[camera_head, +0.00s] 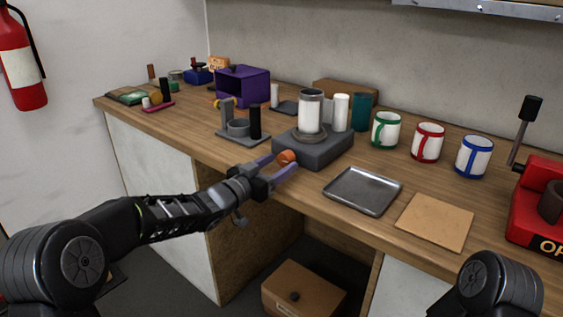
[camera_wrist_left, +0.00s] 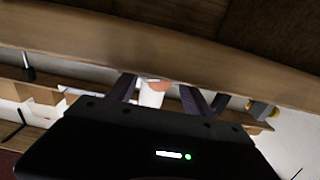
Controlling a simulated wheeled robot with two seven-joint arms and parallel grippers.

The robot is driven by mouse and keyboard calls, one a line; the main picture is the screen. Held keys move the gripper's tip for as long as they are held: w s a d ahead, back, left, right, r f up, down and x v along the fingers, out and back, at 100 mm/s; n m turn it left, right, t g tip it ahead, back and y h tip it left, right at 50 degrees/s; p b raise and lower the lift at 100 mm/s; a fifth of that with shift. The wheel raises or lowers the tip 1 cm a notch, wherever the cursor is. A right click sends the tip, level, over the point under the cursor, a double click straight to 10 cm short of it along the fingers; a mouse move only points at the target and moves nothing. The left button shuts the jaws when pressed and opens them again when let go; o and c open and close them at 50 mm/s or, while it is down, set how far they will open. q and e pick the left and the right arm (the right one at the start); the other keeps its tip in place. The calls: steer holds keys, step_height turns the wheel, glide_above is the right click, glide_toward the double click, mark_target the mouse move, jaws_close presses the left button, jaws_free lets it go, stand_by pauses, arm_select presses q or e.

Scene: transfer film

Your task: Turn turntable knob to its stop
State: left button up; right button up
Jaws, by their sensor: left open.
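The turntable (camera_head: 318,152) is a dark grey block near the front edge of the wooden counter, with a white and grey cylinder (camera_head: 310,110) upright on it. Its orange knob (camera_head: 286,157) is on the side facing me. My left gripper (camera_head: 279,166) is open at the front of the turntable, with its fingers on either side of the knob. I cannot tell whether they touch it. In the left wrist view the orange knob (camera_wrist_left: 160,86) shows between the two fingers of the left gripper (camera_wrist_left: 158,92). My right gripper is out of view.
A metal tray (camera_head: 363,191) and a tan board (camera_head: 435,222) lie to the right of the turntable. Green, red and blue banded mugs (camera_head: 429,142) stand behind them. A grey holder (camera_head: 240,128) stands left of the turntable. A red press (camera_head: 540,205) is at the far right.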

arm_select(q)
steer(key=shift+x, duration=0.9)
steer(key=shift+c, duration=0.5)
